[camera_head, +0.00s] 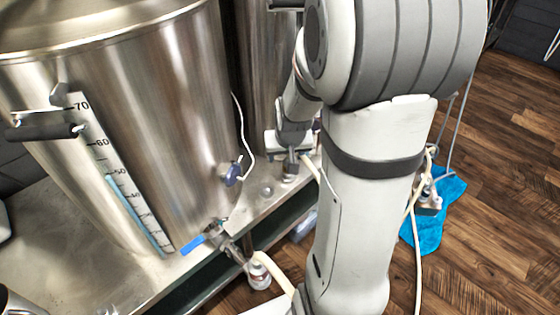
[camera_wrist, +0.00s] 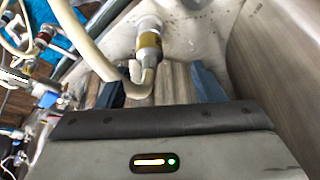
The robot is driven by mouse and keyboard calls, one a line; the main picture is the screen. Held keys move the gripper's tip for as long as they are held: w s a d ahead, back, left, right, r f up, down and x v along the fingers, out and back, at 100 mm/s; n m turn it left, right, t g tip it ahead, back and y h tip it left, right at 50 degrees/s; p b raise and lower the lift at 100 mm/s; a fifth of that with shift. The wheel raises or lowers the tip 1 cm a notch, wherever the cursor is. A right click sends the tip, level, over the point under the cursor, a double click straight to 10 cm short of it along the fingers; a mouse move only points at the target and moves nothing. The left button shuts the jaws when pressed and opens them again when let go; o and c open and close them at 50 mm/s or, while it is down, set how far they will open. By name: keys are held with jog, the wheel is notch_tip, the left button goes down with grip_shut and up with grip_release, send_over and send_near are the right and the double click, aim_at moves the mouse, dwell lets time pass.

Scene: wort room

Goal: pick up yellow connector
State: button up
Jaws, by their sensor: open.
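The connector with a yellow band (camera_wrist: 150,45) lies beyond my gripper in the wrist view. It has a white end at the top, a grey metal body and a bent cream end towards me. My gripper (camera_wrist: 156,84) is open, with a dark finger on each side of the bent end. The fingers look apart from the connector, and nothing is held. In the head view my gripper (camera_head: 290,155) is low over the metal shelf, beside the large kettle. The yellow band cannot be made out there.
A large steel kettle (camera_head: 150,120) with a blue-handled valve (camera_head: 193,244) stands left on the metal shelf (camera_head: 75,255). Hoses and fittings lie by a blue cloth (camera_head: 428,235) on the wooden floor.

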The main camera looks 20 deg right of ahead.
aim_at(286, 176)
jog(key=f, duration=0.1)
jog(key=d+f, duration=0.1)
jog(key=shift+w+f+b, duration=0.35)
jog(key=b+x, duration=0.1)
jog(key=x, duration=0.1)
jog(key=b+x, duration=0.1)
jog(key=x, duration=0.2)
jog(key=b+x, duration=0.1)
jog(key=x, duration=0.1)
jog(key=shift+w+d+f, duration=0.1)
jog(key=shift+w+d, duration=0.05)
jog(key=shift+d, duration=0.2)
jog(key=shift+c, duration=0.4)
jog(key=c, duration=1.1)
